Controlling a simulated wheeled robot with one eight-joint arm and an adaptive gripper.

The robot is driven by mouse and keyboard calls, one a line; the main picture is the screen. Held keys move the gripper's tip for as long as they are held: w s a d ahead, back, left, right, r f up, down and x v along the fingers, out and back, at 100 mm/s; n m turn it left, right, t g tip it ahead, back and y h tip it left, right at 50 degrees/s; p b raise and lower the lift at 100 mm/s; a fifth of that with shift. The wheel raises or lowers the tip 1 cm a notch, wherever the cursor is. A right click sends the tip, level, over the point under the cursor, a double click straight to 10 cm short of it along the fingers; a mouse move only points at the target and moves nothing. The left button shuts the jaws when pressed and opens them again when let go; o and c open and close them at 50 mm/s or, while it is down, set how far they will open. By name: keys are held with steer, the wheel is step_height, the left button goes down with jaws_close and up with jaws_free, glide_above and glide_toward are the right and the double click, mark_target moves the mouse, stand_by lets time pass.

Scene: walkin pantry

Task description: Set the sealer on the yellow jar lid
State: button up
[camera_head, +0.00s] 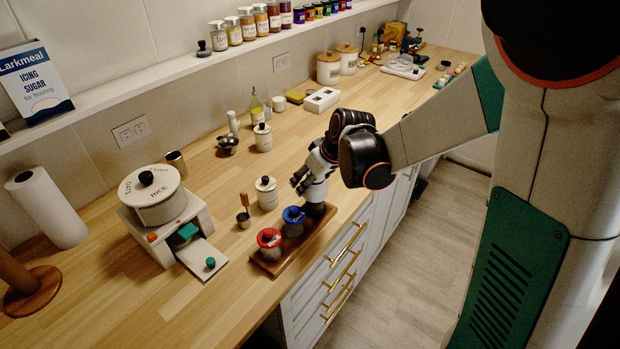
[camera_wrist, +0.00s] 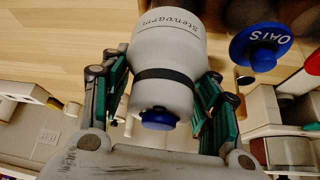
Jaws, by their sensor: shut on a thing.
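My gripper (camera_head: 314,178) is over the far right end of a wooden tray (camera_head: 272,268) on the counter. In the wrist view its two green fingers (camera_wrist: 165,78) are shut on the sealer (camera_wrist: 168,45), a pale cylinder marked "Stenvarm" with a dark band and a blue knob. The sealer's far end hides what lies beyond it. The tray holds a red-lidded jar (camera_head: 269,242) and a blue-lidded jar (camera_head: 293,220). The blue lid reads "OATS" in the wrist view (camera_wrist: 260,45). No yellow lid can be made out; the tray's far end is mostly hidden by my gripper.
The tray lies along the counter's front edge.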

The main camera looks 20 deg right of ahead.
steer(key=shift+f+b, duration=0.45)
steer(key=shift+f, duration=0.1)
steer(key=o, duration=1.3)
steer(key=o, duration=0.5)
steer(key=shift+r, duration=0.15)
steer(key=shift+r+p, duration=2.55)
steer(key=shift+r, duration=0.85)
